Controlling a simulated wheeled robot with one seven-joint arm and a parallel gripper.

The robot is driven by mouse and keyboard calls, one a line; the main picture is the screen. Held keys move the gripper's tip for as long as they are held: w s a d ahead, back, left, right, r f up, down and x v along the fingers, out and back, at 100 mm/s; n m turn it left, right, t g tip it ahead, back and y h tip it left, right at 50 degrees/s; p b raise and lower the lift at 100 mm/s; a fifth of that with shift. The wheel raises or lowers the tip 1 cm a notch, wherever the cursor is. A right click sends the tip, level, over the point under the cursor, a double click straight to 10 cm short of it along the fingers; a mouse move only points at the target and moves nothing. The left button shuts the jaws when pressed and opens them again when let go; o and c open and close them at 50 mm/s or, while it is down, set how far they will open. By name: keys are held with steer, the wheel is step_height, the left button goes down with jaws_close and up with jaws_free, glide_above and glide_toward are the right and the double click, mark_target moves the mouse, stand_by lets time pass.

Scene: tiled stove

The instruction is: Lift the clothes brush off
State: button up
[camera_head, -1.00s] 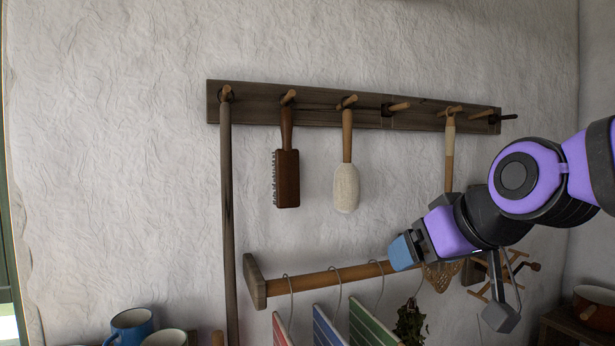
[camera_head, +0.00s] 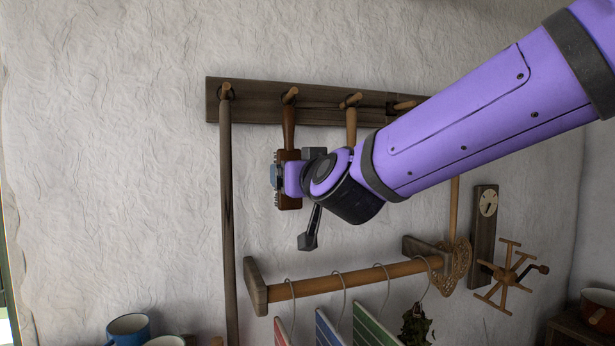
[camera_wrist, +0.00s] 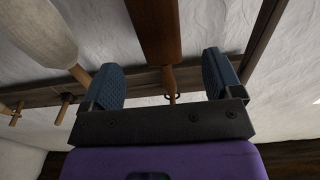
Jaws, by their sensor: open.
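The clothes brush (camera_head: 289,130) is dark brown and hangs by its handle from the second peg (camera_head: 290,96) of the wall rail. My gripper (camera_head: 277,178) is in front of its head and hides much of it; the lower end still shows below. In the wrist view, my gripper (camera_wrist: 160,62) is open, with one blue finger on each side of the brush. The brush head (camera_wrist: 156,28) and the start of its handle lie between the fingers, with space on both sides. I cannot tell how deep the brush is between them.
The wooden rail (camera_head: 255,103) also holds a long stick (camera_head: 227,220) on the left. A pale pad brush (camera_wrist: 38,32) hangs beside the clothes brush. Below, a wooden bar (camera_head: 320,284) carries hooks with striped cloths (camera_head: 372,325). Mugs (camera_head: 130,327) stand at lower left.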

mark_target(288, 151)
steer(key=x, duration=0.6)
steer(key=shift+w, duration=0.35)
steer(key=c, duration=1.1)
steer(key=shift+r, duration=0.1)
steer(key=shift+r, duration=0.45)
steer(key=shift+s+r, duration=0.1)
steer(key=shift+s, duration=0.05)
